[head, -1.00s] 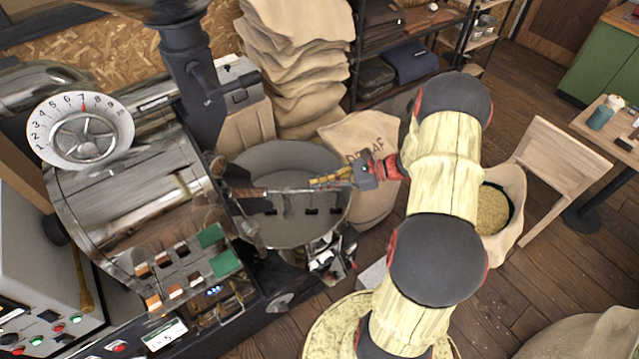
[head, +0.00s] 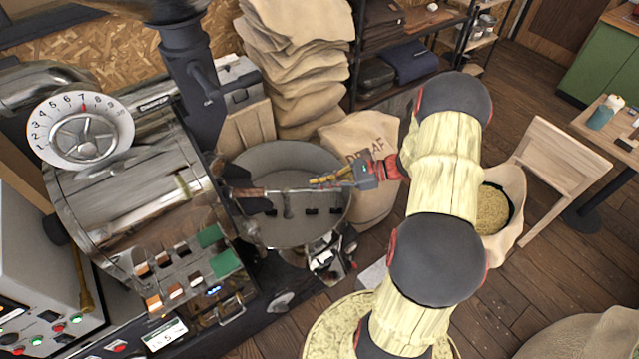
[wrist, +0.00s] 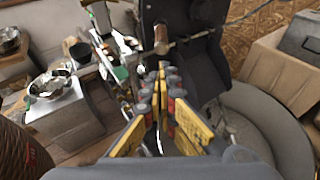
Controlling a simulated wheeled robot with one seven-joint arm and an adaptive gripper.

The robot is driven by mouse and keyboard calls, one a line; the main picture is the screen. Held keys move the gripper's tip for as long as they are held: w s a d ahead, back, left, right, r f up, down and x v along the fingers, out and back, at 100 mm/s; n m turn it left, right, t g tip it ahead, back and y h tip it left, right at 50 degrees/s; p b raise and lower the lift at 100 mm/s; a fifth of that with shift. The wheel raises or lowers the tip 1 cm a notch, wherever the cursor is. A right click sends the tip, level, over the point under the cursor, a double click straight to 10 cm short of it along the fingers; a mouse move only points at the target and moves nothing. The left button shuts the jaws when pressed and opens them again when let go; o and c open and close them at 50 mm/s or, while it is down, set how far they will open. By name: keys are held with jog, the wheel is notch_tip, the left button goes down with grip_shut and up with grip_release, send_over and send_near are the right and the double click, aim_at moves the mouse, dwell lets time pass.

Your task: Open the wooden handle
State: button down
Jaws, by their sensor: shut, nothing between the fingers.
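The wooden handle (head: 247,192) is a short brown grip on the front of the metal roaster (head: 135,195), above the round cooling bin (head: 270,160). In the wrist view the handle (wrist: 161,38) is a brown knob on a metal rod, just beyond my fingertips. My gripper (head: 314,183) has yellow and dark fingers and is over the cooling bin, to the right of the handle and apart from it. In the wrist view the fingers (wrist: 168,72) are together, pointing towards the handle, with nothing between them.
A numbered dial (head: 80,130) is on the roaster. Stacked sacks (head: 295,60) stand behind the bin, and a printed sack (head: 365,145) stands beside it. An open sack of beans (head: 495,205) and a wooden chair (head: 550,165) are to the right.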

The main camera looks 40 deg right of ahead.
aim_at(251, 193)
jog(key=c, duration=2.6)
grip_release()
jog(key=shift+o, duration=0.5)
jog(key=o, duration=0.9)
jog(key=w+a+f+n+y+b, duration=0.1)
jog(key=w+a+b, duration=0.1)
jog(key=a+b, duration=0.1)
jog(key=w+a+f+n+t+y+b, duration=0.1)
jog(key=w+a+f+b, duration=0.1)
jog(key=a+b, duration=0.1)
jog(key=w+a+f+b, duration=0.1)
jog(key=w+a+b, duration=0.2)
jog(key=a+b, duration=0.1)
jog(key=shift+f+n+y+b, duration=0.3)
jog(key=shift+n+y+b, duration=0.1)
jog(key=shift+b, duration=0.2)
jog(key=shift+c, duration=0.2)
jog(key=shift+o, duration=0.5)
jog(key=shift+w+a+t, duration=0.25)
jog(key=shift+a+t, duration=0.05)
jog(key=shift+a, duration=0.05)
jog(key=x, duration=0.5)
jog(key=b+x, duration=0.1)
jog(key=x, duration=0.2)
jog(key=shift+r, duration=0.25)
jog(key=shift+c, duration=1)
grip_shut()
